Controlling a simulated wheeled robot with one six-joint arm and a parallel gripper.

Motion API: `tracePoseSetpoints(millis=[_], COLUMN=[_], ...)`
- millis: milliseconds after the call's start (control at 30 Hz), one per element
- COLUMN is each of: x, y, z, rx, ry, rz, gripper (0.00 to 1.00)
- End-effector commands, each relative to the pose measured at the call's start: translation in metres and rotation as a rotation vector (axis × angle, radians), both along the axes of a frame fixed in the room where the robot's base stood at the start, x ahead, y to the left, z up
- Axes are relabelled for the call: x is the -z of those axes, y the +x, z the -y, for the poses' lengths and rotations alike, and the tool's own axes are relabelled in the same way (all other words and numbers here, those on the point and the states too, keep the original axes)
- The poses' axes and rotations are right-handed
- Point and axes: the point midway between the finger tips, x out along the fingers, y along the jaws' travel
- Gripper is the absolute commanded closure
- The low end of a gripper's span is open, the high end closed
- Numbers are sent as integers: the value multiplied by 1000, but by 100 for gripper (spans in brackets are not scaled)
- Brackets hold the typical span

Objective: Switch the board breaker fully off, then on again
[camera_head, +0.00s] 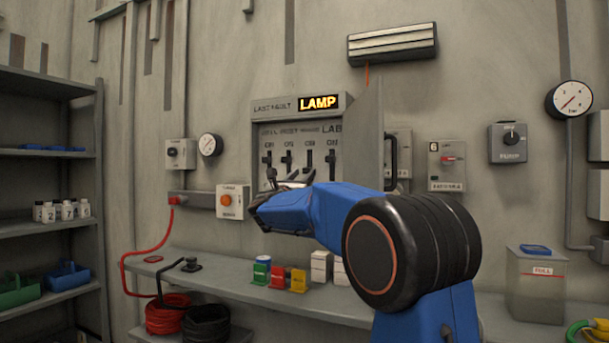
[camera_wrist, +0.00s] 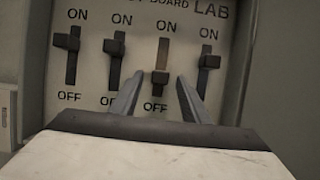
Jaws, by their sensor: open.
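The breaker panel (camera_head: 258,128) hangs on the wall with its door swung open to the right. It holds a row of black levers marked ON above and OFF below. The board breaker (camera_wrist: 160,78), under the word BOARD, has its handle down at the OFF end of its slot. The other levers (camera_wrist: 115,46) stand up toward ON. My gripper (camera_wrist: 161,76) is open, with one finger on each side of the board handle. I cannot tell whether either finger touches it. In the head view my gripper (camera_head: 290,178) is at the panel's lower part and hides some of it.
The open panel door (camera_head: 368,130) stands close right of my arm. The fault display (camera_head: 319,102) glows LAMP above the levers. An orange-button box (camera_head: 229,201) is left of my gripper. Below, a bench (camera_head: 225,285) carries coloured blocks and white boxes.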

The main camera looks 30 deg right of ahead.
Motion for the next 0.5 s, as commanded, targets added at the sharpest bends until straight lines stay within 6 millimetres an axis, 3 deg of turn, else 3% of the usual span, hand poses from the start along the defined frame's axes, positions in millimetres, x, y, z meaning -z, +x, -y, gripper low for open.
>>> tracePoseSetpoints(millis=[500], x=[40], y=[-59], z=[-76], rx=[-3], ry=[-1], rz=[-1], gripper=[58])
